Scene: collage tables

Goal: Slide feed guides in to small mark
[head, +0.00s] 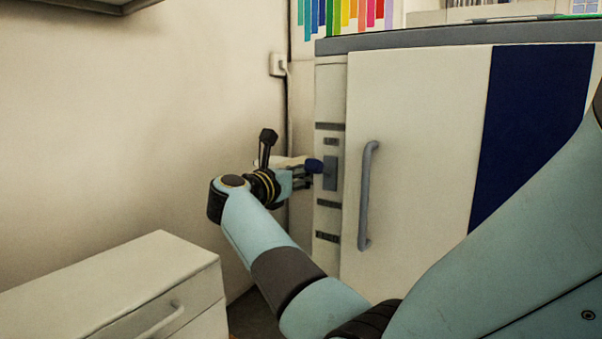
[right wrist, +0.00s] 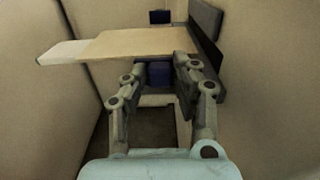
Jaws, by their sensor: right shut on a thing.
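In the head view my right gripper (head: 300,177) is at the narrow left side of the white machine (head: 415,130), beside a blue feed guide (head: 314,165). A pale tray or sheet (head: 284,161) shows just behind the gripper. In the right wrist view the gripper (right wrist: 155,72) is shut on the near blue guide (right wrist: 158,73), at the near edge of the tan sheet (right wrist: 135,43). A second dark blue guide (right wrist: 160,17) stands at the sheet's far edge. I cannot make out the small mark. My left gripper is not in view.
A grey panel (right wrist: 206,20) stands at the sheet's right end. A pale strip (right wrist: 62,52) extends left. The machine door has a grey handle (head: 367,195). A low white drawer cabinet (head: 110,285) stands at lower left, and the wall (head: 130,120) is close behind the gripper.

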